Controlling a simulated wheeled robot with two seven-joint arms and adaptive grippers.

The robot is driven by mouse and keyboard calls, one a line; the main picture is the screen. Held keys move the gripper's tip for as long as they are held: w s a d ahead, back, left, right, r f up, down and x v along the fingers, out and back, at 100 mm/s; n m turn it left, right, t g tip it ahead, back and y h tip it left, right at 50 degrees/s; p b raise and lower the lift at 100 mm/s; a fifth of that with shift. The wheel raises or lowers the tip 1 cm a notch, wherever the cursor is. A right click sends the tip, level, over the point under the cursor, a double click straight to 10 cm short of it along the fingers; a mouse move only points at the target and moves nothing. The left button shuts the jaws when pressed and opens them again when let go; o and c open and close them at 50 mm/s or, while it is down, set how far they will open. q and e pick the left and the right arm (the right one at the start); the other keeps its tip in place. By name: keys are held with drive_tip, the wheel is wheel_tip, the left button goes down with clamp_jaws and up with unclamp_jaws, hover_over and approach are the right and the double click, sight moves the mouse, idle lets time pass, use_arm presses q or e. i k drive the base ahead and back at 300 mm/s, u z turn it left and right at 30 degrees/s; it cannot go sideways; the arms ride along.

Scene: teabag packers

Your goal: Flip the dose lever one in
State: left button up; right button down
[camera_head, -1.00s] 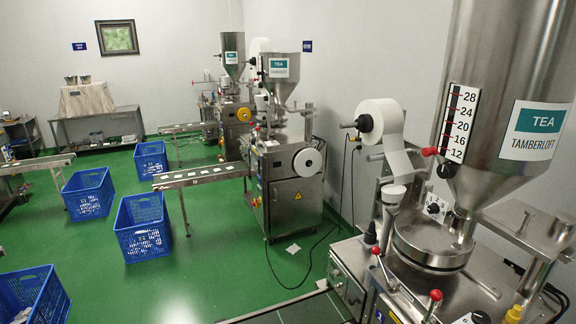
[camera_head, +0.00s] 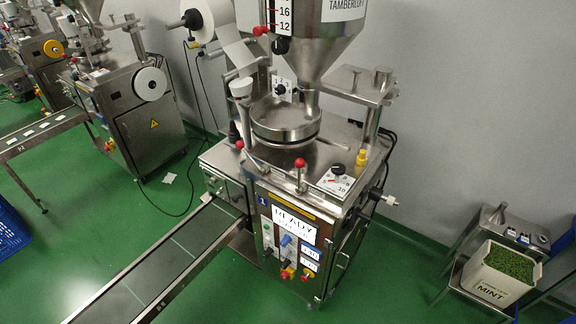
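The nearest tea packing machine (camera_head: 285,195) stands in the middle of the camera_head view, with its hopper (camera_head: 310,45) on top and a round metal dosing drum (camera_head: 285,122) below it. Two red-ball levers stand on its top deck: a left lever (camera_head: 240,146) and a front lever (camera_head: 300,164). A red knob (camera_head: 260,31) sits by the hopper's level scale. I cannot tell which is dose lever one. A dial (camera_head: 337,179) is at the right of the deck. Neither of my grippers is in view.
A conveyor (camera_head: 165,262) runs from the machine to the lower left. A second machine (camera_head: 125,110) stands behind at left.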

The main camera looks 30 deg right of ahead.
sight(300, 163)
drive_tip(key=u, duration=0.55)
drive_tip(key=k, duration=1.3)
drive_tip(key=z, duration=0.45)
drive_tip(key=i, duration=0.9)
drive_tip(key=z, duration=0.65)
